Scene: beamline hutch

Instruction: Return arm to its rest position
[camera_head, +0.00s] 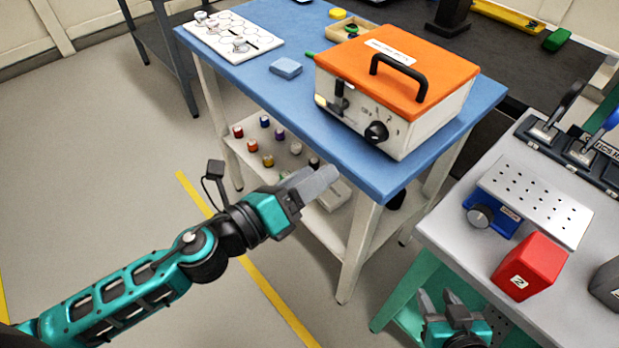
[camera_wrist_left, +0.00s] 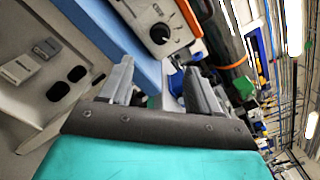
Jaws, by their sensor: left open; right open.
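My left gripper (camera_head: 312,184) is in front of the blue-topped table, extended from the left. In the left wrist view its two grey fingers (camera_wrist_left: 158,85) are apart with nothing held between them. My right gripper (camera_head: 444,302) is low at the bottom right, beside the grey bench's front edge, with its fingers apart and empty. The blue table (camera_head: 290,103) carries a white box with an orange lid (camera_head: 398,68) and a black handle. The box's front with its black knob also shows in the left wrist view (camera_wrist_left: 170,22).
The grey bench (camera_head: 465,240) at the right holds a red block (camera_head: 528,267) and a perforated plate (camera_head: 535,200) by a blue device. The table's lower shelf (camera_head: 290,160) holds several small bottles. Open floor (camera_head: 100,150) lies left of the table.

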